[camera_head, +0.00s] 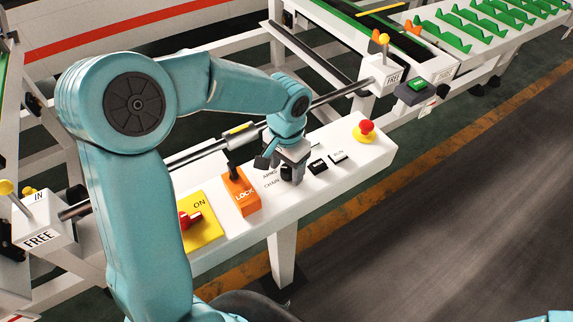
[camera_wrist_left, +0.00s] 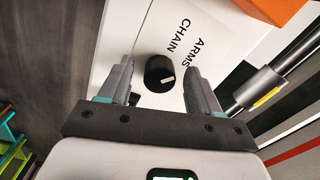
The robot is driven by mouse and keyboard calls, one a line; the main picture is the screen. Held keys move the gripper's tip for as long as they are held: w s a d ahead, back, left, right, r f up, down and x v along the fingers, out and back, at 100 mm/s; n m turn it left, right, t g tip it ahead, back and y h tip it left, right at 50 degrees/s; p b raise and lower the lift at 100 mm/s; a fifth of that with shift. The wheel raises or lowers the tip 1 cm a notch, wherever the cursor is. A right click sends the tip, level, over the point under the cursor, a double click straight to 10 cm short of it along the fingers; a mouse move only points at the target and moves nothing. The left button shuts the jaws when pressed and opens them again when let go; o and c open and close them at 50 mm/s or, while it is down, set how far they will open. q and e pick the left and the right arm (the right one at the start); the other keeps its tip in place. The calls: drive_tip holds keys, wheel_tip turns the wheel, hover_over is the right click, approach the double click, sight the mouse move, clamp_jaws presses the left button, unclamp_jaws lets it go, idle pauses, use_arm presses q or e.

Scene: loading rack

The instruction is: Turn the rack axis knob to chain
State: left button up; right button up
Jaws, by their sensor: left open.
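The rack axis knob (camera_wrist_left: 159,73) is a round black knob with a short white mark on its lower right side in the left wrist view. The printed words CHAIN and ARMS are on the white panel (camera_wrist_left: 139,28) beside it. My left gripper (camera_wrist_left: 157,70) is open, with one finger on each side of the knob and a visible gap to both. In the head view the left gripper (camera_head: 291,174) points down over the panel and partly hides the knob and its labels. My right gripper is not in view.
An orange LOCK block (camera_head: 241,193) with a black lever and a yellow ON plate (camera_head: 207,232) with a red switch are left of the gripper. Black buttons (camera_head: 317,166) and a red emergency stop (camera_head: 365,129) are to the right. A metal rod (camera_head: 197,151) runs behind.

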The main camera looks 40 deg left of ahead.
use_arm(q)
drive_tip(key=shift+w+a+f, duration=0.1)
drive_tip(key=shift+f, duration=0.1)
drive_tip(key=shift+w+f, duration=0.1)
drive_tip(key=shift+w, duration=0.15)
drive_tip(key=shift+s, duration=0.2)
drive_tip(key=c, duration=1)
drive_tip(key=shift+c, duration=0.2)
